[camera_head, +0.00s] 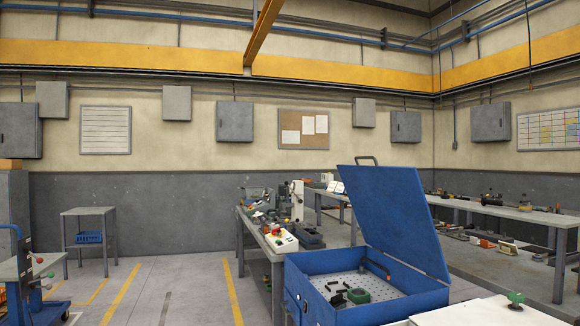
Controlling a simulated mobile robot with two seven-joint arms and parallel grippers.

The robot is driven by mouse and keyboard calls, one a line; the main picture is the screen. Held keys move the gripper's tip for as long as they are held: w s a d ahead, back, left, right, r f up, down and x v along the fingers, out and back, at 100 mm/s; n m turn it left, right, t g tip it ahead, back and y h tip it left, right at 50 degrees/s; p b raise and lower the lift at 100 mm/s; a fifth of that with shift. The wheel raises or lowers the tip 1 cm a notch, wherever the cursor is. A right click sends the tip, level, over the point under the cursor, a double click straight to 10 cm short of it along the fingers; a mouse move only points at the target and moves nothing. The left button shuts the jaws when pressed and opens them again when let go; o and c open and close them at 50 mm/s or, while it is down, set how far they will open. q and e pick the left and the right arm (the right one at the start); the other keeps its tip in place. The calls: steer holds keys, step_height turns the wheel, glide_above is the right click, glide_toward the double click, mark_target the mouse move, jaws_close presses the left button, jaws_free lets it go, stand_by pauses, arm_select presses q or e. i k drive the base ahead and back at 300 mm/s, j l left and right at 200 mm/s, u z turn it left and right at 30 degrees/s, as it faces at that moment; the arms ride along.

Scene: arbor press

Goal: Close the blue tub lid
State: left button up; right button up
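The blue tub (309,289) stands in the lower middle of the head view, to the right of a long bench. Its blue lid (399,217) is raised, tilted up and leaning back to the right, with a dark handle (367,159) at its top edge. Inside the tub is a perforated light plate (347,278) with a green block and several small dark parts on it. Neither of my grippers shows in this view.
A workbench (305,237) with machines and tools stands behind the tub. A white surface (487,313) with a green knob is at the lower right. A cart with knobbed levers (27,270) is at the far left. The floor (175,290) left of the tub is open.

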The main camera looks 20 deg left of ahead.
mark_target(389, 204)
steer(key=u, duration=0.3)
steer(key=i+j, duration=0.9)
steer(key=i, duration=0.15)
steer(key=i+j, duration=0.9)
steer(key=i+j+u, duration=0.05)
steer(key=i, duration=0.05)
